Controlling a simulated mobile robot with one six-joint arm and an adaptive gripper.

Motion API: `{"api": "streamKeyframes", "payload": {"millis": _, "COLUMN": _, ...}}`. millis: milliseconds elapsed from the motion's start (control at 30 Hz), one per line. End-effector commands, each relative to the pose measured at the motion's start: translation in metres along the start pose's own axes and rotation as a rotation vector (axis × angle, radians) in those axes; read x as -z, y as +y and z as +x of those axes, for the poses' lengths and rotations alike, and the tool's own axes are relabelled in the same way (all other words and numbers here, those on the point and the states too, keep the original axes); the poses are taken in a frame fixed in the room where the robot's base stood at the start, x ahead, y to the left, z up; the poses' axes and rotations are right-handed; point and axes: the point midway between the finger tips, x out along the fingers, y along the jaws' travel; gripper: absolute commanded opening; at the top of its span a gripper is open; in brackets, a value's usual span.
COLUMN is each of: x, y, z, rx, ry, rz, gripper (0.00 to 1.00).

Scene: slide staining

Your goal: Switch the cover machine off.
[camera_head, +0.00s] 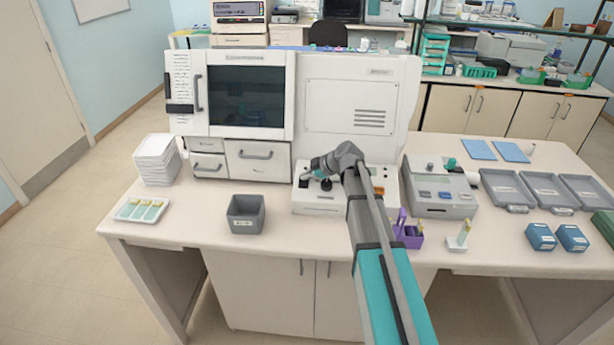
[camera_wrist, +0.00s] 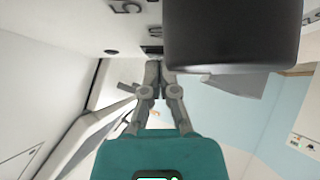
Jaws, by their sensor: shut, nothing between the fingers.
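A low white machine (camera_head: 318,206) with dark knobs and an orange button stands at the front of the large white machine. I cannot tell for sure which one is the cover machine. My gripper (camera_head: 312,176) is over the left part of the low machine's top, partly hiding it. In the wrist view my gripper (camera_wrist: 153,66) is shut and empty. Its tips point at a small dark switch-like part (camera_wrist: 152,50) with a greenish mark, on a white panel with printed figures. I cannot tell whether they touch. A big black knob (camera_wrist: 232,35) is close on the right.
The large white machine (camera_head: 349,134) with a dark window stands behind. A grey bin (camera_head: 246,227) is to the left. A purple holder (camera_head: 411,240) and a grey device (camera_head: 425,205) are to the right. The counter between bin and slide tray (camera_head: 130,216) is clear.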

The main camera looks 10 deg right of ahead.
Motion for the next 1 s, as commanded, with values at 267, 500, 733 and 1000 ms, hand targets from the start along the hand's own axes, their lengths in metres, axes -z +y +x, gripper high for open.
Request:
{"api": "streamKeyframes", "payload": {"millis": 267, "x": 0.004, "y": -0.008, "z": 0.001, "rx": 0.004, "ry": -0.001, "rz": -0.005, "gripper": 0.0}}
{"api": "streamKeyframes", "payload": {"millis": 500, "x": 0.006, "y": -0.015, "z": -0.001, "rx": 0.004, "ry": 0.0, "rz": -0.006, "gripper": 0.0}}
{"api": "streamKeyframes", "payload": {"millis": 733, "x": 0.007, "y": -0.016, "z": -0.001, "rx": 0.004, "ry": 0.001, "rz": -0.006, "gripper": 0.0}}
{"api": "streamKeyframes", "payload": {"millis": 1000, "x": 0.008, "y": -0.016, "z": -0.001, "rx": 0.004, "ry": 0.001, "rz": -0.006, "gripper": 0.0}}
